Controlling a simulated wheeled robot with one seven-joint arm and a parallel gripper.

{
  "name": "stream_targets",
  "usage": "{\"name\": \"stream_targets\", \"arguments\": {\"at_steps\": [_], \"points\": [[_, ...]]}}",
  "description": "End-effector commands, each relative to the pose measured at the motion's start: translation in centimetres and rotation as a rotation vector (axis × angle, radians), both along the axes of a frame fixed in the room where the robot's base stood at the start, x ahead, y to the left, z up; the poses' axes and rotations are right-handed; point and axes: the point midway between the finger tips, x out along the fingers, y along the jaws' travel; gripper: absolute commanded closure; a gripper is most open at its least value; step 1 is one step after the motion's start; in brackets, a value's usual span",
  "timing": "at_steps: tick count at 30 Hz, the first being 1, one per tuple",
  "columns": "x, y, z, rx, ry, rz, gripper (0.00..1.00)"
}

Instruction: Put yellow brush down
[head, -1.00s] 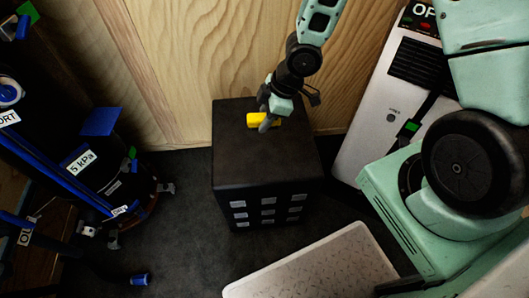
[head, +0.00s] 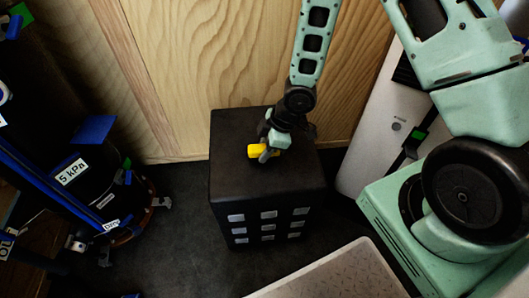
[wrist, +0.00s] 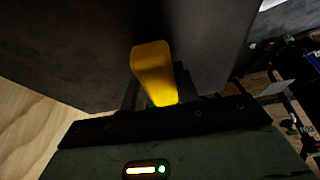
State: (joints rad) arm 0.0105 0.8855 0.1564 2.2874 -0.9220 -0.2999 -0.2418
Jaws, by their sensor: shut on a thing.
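The yellow brush (head: 256,151) is in my gripper (head: 267,153), over the top of the black cabinet (head: 228,181). In the wrist view the yellow brush (wrist: 153,68) sticks out from between the fingers, with the dark cabinet surface (wrist: 80,50) behind it. I see only a yellow block-like part; the rest is hidden by the gripper. My gripper is shut on the brush. I cannot tell whether the brush touches the cabinet top.
A wooden wall (head: 200,80) stands right behind the cabinet. A black vessel labelled 5 kPa (head: 72,172) stands at the left. A pale speckled panel (head: 340,275) lies at the front right. The dark floor (head: 180,255) left of the cabinet is clear.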

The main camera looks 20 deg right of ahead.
Motion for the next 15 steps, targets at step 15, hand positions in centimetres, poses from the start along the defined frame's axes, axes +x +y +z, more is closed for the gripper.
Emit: {"name": "stream_targets", "arguments": {"at_steps": [15], "points": [[0.04, -0.01, -1.09, 0.001, -0.002, 0.001, 0.94]]}}
